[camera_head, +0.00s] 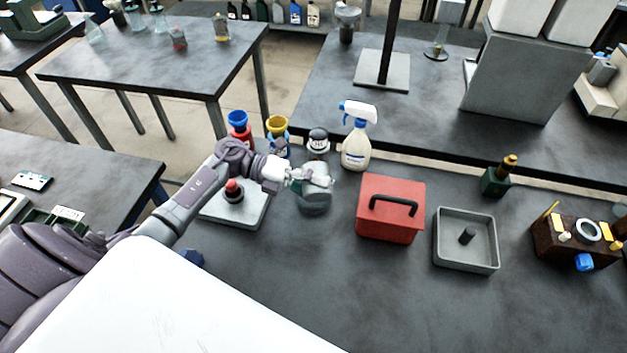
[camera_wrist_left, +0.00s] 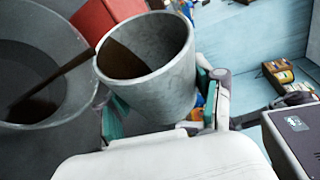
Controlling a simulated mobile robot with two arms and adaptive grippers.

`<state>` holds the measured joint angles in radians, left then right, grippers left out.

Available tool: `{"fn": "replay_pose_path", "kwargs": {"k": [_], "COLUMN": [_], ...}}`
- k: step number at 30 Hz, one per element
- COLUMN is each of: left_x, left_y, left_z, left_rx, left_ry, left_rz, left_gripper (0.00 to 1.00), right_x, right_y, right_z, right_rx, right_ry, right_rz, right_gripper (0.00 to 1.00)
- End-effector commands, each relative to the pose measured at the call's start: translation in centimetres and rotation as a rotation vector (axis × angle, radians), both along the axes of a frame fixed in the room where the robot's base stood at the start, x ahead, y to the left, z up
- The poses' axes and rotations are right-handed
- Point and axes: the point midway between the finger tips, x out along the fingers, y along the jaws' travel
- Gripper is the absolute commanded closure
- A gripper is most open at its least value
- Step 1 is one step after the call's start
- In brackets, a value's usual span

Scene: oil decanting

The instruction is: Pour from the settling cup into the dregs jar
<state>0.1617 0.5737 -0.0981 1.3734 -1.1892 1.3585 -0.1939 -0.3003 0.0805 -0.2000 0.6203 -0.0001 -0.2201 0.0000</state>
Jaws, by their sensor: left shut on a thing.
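My left gripper (camera_head: 298,176) is shut on the settling cup (camera_head: 318,174), a grey metal cup. The wrist view shows the cup (camera_wrist_left: 165,45) tilted between teal finger pads, with brown liquid inside. A thin brown stream (camera_wrist_left: 62,77) runs from its lip down into the dregs jar (camera_wrist_left: 40,60), a wide see-through vessel at the left. Brown liquid (camera_wrist_left: 32,108) lies in the jar's bottom. In the head view the jar (camera_head: 314,206) stands on the bench just below the cup and is partly covered by it. My right gripper is not in view.
A red box (camera_head: 391,215) with a black handle stands right of the jar, then a grey tray (camera_head: 466,264) with a peg. A spray bottle (camera_head: 356,150) and funnel-topped bottles stand behind. A pale plate (camera_head: 248,214) is left.

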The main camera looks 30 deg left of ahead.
Motion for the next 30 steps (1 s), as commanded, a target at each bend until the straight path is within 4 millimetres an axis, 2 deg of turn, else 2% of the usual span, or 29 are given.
{"fn": "replay_pose_path", "kwargs": {"k": [4,30], "left_x": [0.42,0.81], "left_y": [0.26,0.54], "left_z": [-0.48,0.29], "left_rx": [-0.026,-0.098], "left_ry": [0.037,0.144], "left_rz": [0.001,0.0], "left_gripper": [0.81,0.81], "right_x": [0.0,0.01], "right_y": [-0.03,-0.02], "right_z": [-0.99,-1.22], "right_rx": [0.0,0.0], "right_ry": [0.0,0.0], "right_rz": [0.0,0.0], "right_gripper": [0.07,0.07]}}
